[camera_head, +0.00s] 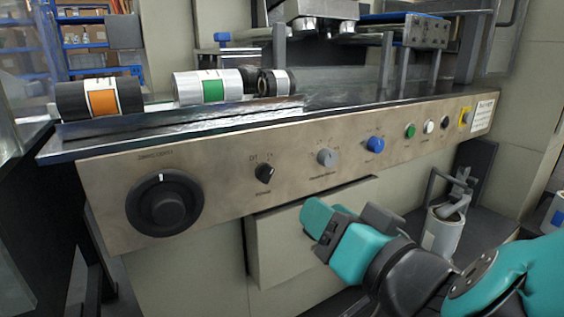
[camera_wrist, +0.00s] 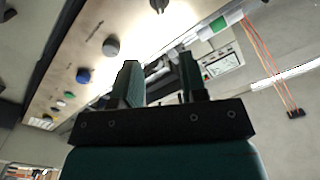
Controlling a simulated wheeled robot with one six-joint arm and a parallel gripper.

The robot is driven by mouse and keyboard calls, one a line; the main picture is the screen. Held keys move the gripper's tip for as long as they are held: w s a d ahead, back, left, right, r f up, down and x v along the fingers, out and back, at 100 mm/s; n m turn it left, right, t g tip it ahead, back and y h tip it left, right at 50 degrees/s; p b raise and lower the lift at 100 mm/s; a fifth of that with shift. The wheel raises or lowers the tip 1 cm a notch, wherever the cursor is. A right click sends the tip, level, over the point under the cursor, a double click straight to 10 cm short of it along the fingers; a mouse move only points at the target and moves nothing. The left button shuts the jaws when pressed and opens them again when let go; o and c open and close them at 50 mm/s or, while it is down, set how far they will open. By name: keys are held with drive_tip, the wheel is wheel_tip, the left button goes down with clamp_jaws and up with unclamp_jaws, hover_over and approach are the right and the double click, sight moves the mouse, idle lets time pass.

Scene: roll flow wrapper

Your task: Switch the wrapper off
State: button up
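The wrapper's metal control panel (camera_head: 225,180) runs along the machine's front. A small black rotary switch (camera_head: 264,173) with marks like 0 and 1 above it sits right of a large black dial (camera_head: 164,204). A black knob, apparently the same switch, shows at the top edge of the wrist view (camera_wrist: 159,5). My teal gripper (camera_head: 327,224) is in front of and below the panel, right of the switch and apart from it. In the wrist view its two fingers (camera_wrist: 160,78) stand apart with nothing between them.
Right of the switch are a grey knob (camera_head: 327,157), a blue knob (camera_head: 375,144), a green button (camera_head: 410,130), a white button (camera_head: 428,126) and a yellow-backed control (camera_head: 465,118). Rolls, one with an orange label (camera_head: 103,102), lie on top. A box (camera_head: 290,245) juts out below the panel.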

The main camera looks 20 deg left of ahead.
sight(271, 172)
drive_tip(key=p+x, duration=0.8)
drive_tip(key=p, duration=0.1)
drive_tip(key=p+x, duration=0.4)
drive_tip(key=p, duration=0.1)
drive_tip(key=shift+w+a+r, duration=0.2)
drive_tip(key=shift+w+r, duration=0.05)
drive_tip(key=shift+r, duration=0.1)
drive_tip(key=shift+w+a+f+p, duration=0.35)
drive_tip(key=shift+w+a+p, duration=0.25)
drive_tip(key=shift+p, duration=0.45)
